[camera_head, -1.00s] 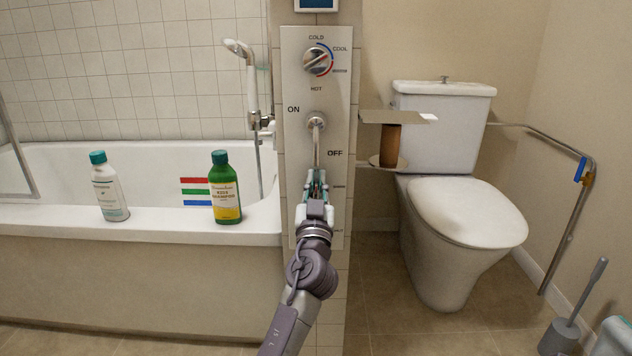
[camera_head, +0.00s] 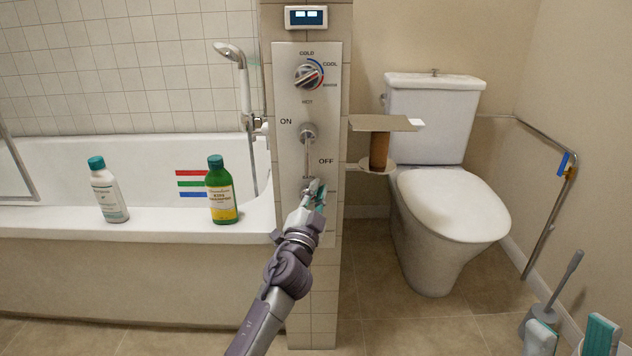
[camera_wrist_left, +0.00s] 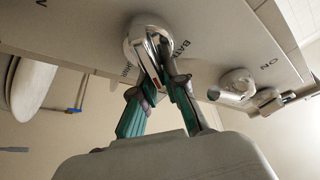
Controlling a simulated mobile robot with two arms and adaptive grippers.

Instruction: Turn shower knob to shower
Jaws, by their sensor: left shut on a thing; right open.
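A grey control panel (camera_head: 330,215) stands on the tiled wall end between bathtub and toilet. Its round chrome shower knob (camera_wrist_left: 147,38) has a raised grip bar, with BATH lettering beside it in the left wrist view. In the head view this knob (camera_head: 306,188) is mostly covered by my left gripper (camera_head: 315,189). My left gripper's two teal fingers (camera_wrist_left: 163,84) are shut on the knob's bar. Which label the bar points at is unclear. My right gripper (camera_head: 570,338) is open and empty at the bottom right, cut by the frame edge.
Above on the panel are an ON/OFF lever (camera_head: 308,133) hanging down and a temperature dial (camera_head: 308,77). Two bottles, white (camera_head: 108,192) and green (camera_head: 222,192), stand on the bathtub rim (camera_head: 60,222). A toilet (camera_head: 450,210) and toilet brush (camera_head: 560,295) are to the right.

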